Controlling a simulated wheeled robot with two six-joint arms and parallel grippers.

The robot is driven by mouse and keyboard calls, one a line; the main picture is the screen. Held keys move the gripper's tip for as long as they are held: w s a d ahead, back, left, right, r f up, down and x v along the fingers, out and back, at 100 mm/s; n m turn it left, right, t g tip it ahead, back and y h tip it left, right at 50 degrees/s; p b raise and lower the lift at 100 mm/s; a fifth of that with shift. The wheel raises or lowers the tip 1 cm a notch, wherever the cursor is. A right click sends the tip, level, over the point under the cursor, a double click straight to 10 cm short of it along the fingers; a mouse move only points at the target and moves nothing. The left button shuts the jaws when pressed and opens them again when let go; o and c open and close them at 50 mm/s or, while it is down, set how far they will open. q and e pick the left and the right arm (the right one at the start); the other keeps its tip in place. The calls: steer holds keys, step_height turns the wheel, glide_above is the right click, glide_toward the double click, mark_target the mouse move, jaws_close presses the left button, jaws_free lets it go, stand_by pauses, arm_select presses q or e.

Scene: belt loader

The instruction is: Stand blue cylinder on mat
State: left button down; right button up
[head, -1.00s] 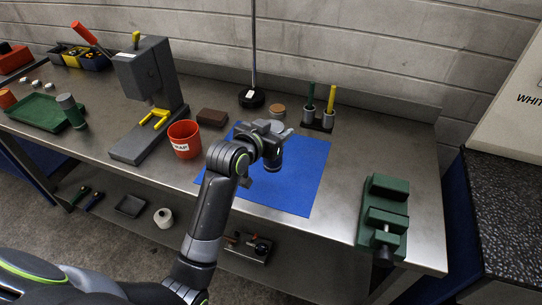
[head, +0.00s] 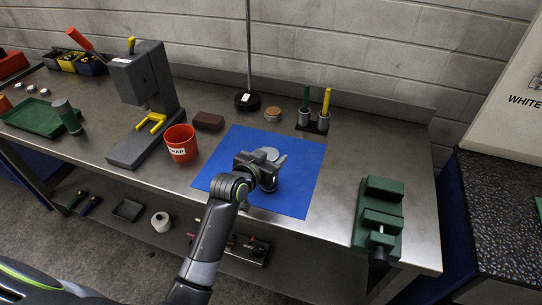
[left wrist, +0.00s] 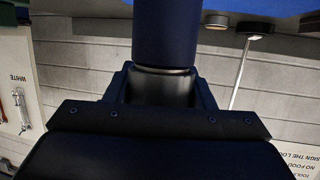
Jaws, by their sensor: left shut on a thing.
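The blue cylinder (left wrist: 165,38) is between the jaws of my left gripper in the left wrist view, running out of the top edge. In the head view my left gripper (head: 264,166) is over the middle of the blue mat (head: 302,165). It is shut on the cylinder, which it largely hides there. The cylinder looks about upright, with its lower end at or just above the mat; I cannot tell whether it touches. A strip of the mat (left wrist: 265,5) shows at the top of the left wrist view. My right gripper is not in view.
A red cup (head: 181,143) and brown block (head: 208,121) stand left of the mat. Behind are a pole's black base (head: 248,101), a round tan piece (head: 273,114) and a holder (head: 313,123). A green vise (head: 380,212) stands right. The mat around my gripper is clear.

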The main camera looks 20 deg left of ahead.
arm_select(q)
steer(key=c, duration=0.6)
jaws_free()
steer(key=shift+s, duration=0.1)
steer(key=shift+c, duration=0.2)
steer(key=shift+r, duration=0.1)
steer(key=b+v, duration=0.1)
steer(key=v, duration=1.1)
steer(key=shift+b, duration=0.35)
